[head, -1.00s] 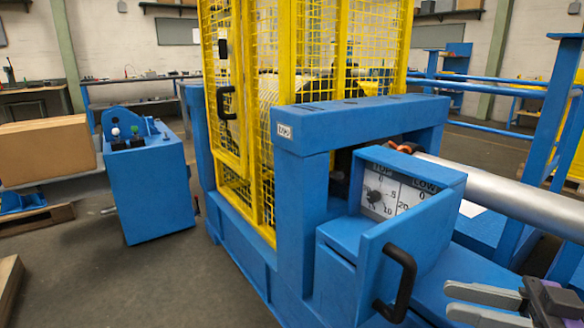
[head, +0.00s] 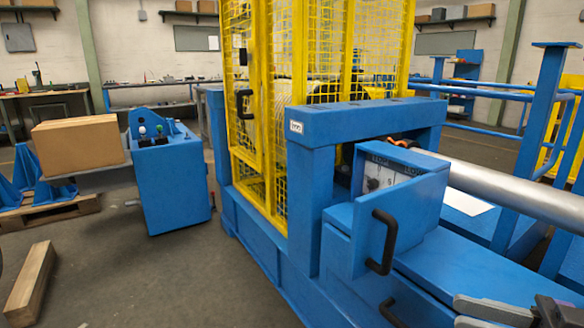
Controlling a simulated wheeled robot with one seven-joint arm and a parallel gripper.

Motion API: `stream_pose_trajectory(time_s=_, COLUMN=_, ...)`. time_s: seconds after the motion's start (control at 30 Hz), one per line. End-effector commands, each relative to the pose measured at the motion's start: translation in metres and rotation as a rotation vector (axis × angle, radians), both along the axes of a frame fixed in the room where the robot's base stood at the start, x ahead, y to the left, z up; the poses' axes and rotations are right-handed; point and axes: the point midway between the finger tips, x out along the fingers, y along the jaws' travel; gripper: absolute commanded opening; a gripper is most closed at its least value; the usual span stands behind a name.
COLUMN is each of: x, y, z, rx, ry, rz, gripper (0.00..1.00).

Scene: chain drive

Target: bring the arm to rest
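My gripper (head: 458,311) is at the bottom right corner of the head view, partly cut off by the frame edge. Its two grey fingers point left with a gap between them, and nothing shows in the gap. It is over or in front of the blue machine bed (head: 470,262); I cannot tell how far apart they are. The blue panel with a black handle (head: 383,240) stands left of my gripper and apart from it in the picture. The panel partly hides a white dial plate (head: 374,180). The rest of my arm is out of view.
A yellow mesh guard (head: 270,110) stands behind the blue frame (head: 310,205). A silver shaft (head: 495,186) runs right. A blue control box (head: 170,185), a cardboard box (head: 78,145) and a timber beam (head: 32,280) are at left. Grey floor lies clear between them and the machine.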

Motion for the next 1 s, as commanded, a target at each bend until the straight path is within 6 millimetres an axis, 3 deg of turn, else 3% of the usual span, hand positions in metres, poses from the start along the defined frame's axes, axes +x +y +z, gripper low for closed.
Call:
stream_pose_trajectory(time_s=0.27, x=0.012, y=0.012, z=-0.030, rx=0.055, ry=0.096, rz=-0.090, gripper=0.27)
stream_pose_trajectory(time_s=0.53, x=0.023, y=0.028, z=-0.081, rx=0.125, ry=0.243, rz=-0.243, gripper=0.27)
stream_pose_trajectory(time_s=0.77, x=0.015, y=0.045, z=-0.163, rx=0.181, ry=0.436, rz=-0.483, gripper=0.27)
stream_pose_trajectory(time_s=1.0, x=-0.033, y=0.051, z=-0.247, rx=0.168, ry=0.583, rz=-0.772, gripper=0.27)
